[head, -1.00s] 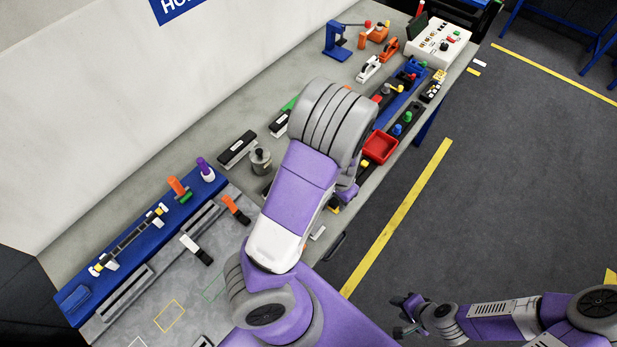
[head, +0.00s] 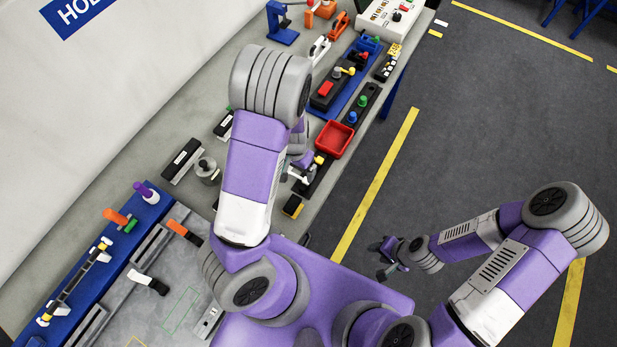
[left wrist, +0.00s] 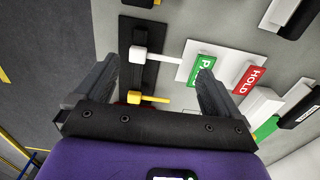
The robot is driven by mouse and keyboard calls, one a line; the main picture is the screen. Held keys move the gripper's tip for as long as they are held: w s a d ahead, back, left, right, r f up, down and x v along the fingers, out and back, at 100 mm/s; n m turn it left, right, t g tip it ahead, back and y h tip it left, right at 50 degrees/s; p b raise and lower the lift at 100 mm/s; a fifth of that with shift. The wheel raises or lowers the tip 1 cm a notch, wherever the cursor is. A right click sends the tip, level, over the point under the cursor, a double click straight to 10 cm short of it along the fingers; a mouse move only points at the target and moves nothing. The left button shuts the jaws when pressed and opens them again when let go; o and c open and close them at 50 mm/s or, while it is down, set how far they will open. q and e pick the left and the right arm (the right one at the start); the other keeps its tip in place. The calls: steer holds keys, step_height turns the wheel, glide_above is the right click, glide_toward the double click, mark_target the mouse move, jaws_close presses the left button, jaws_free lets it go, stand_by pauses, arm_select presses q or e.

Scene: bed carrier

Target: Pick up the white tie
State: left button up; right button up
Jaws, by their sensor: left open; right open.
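In the left wrist view, what looks like the white tie is a white block (left wrist: 137,57) with a thin light rod on a dark strip. A similar yellow piece (left wrist: 136,97) sits on the same strip. My left gripper (left wrist: 157,78) is open and empty, its two fingers spread on either side of these pieces in the picture; I cannot tell the height gap. In the head view the white piece (head: 297,176) shows partly beside my left arm, which hides most of my left gripper (head: 301,160). My right gripper (head: 384,256) is open and empty, over the floor.
A white plate with green (left wrist: 202,70) and red HOLD (left wrist: 249,78) labels lies right of the strip in the wrist view. A red bin (head: 334,139) stands near the bench edge. A blue rack (head: 90,265) is at left.

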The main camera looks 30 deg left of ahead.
mark_target(299, 177)
arm_select(q)
steer(key=f, duration=0.5)
steer(key=shift+w+d+b, duration=0.15)
steer(key=shift+w+b, duration=0.2)
steer(key=shift+w, duration=0.05)
steer(key=shift+s, duration=0.1)
steer(key=c, duration=0.8)
steer(key=shift+r, duration=0.15)
